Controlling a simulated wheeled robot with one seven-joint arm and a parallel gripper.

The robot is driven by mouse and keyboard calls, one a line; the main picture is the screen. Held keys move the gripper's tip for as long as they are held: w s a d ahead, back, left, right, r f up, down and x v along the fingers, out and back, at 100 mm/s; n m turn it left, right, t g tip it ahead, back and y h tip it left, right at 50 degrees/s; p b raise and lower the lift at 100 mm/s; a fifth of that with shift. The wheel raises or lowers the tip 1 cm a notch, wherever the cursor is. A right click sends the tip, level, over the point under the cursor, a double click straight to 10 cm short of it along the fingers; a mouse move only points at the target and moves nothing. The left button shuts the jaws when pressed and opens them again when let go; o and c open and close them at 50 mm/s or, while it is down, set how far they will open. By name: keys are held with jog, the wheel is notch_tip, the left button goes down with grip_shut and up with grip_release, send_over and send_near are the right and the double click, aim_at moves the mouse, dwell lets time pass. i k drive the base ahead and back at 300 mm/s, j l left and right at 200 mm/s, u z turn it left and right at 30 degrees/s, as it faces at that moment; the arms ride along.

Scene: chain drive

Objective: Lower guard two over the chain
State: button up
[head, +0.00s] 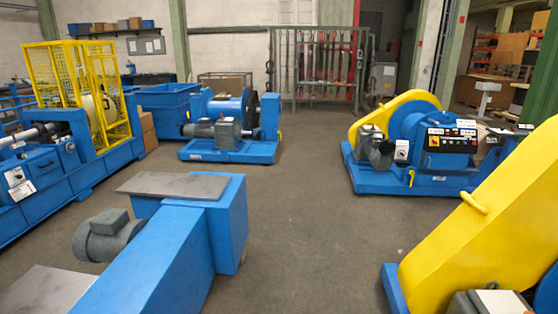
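Two yellow guards show. One large yellow guard (480,215) with a handle fills the lower right, slanting over a blue machine cut off by the picture edge. Another yellow guard (402,108) sits on the blue machine (430,180) at the back right, behind its drum and control panel. No label tells which is guard two. I cannot make out a chain; anything under the guards is hidden. The machine at the back centre (230,152) has a blue drum with a dark disc at its right side and no yellow guard that I can see. My gripper is not in view.
A blue bench-like machine (170,262) with a grey motor (106,237) stands at the lower left. A yellow mesh cage (85,95) on a long blue machine is at the left. A rack (318,65) stands at the back wall. The grey floor (315,225) in the middle is clear.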

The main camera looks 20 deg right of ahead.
aim_at(505, 232)
jog(key=i+j+z, duration=0.2)
jog(key=z, duration=0.25)
jog(key=i+j+z, duration=0.25)
jog(key=z, duration=0.15)
jog(key=i+j+z, duration=0.15)
jog(key=j+z, duration=0.3)
jog(key=i+j+z, duration=0.1)
jog(key=j+z, duration=0.35)
jog(key=i+j+z, duration=0.25)
jog(key=i+j, duration=0.5)
jog(key=i, duration=0.15)
